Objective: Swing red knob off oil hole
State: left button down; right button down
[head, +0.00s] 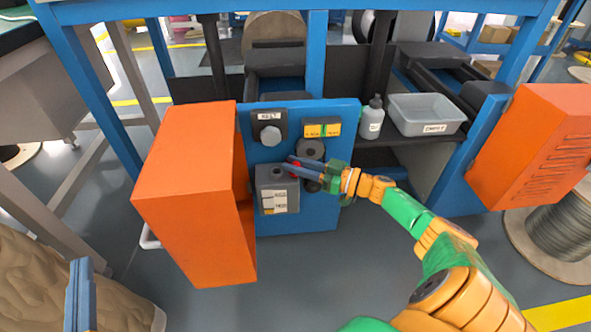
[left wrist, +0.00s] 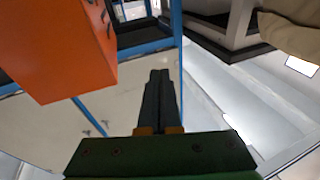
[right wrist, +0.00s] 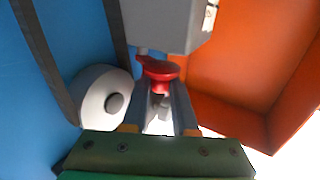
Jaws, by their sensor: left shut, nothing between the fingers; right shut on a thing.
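The red knob (right wrist: 160,72) sits at the edge of a grey box in the right wrist view, between the fingertips of my right gripper (right wrist: 163,90). My right gripper is shut on the red knob. The oil hole cannot be made out clearly. My left gripper (head: 80,275) is shut and empty at the lower left, far from the box; it also shows in the left wrist view (left wrist: 160,78).
An orange door (head: 190,190) stands open left of the box. A bottle (head: 372,118) and grey bin (head: 426,113) stand on the shelf at right.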

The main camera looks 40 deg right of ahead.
jog(key=shift+d+n+g+y+b, duration=0.15)
jog(key=shift+n+g+y+b, duration=0.3)
jog(key=shift+b, duration=0.3)
pick_arm(q)
jog(key=s+r+m+t+h, duration=0.1)
jog(key=s+r+t+h, duration=0.3)
jog(key=r, duration=0.7)
jog(key=shift+s+t, duration=1.2)
jog(key=shift+t, duration=0.1)
jog(key=shift+d, duration=0.1)
pick_arm(e)
jog(key=c, duration=0.7)
grip_release()
pick_arm(q)
jog(key=shift+f, duration=0.1)
pick_arm(e)
jog(key=shift+r, duration=0.1)
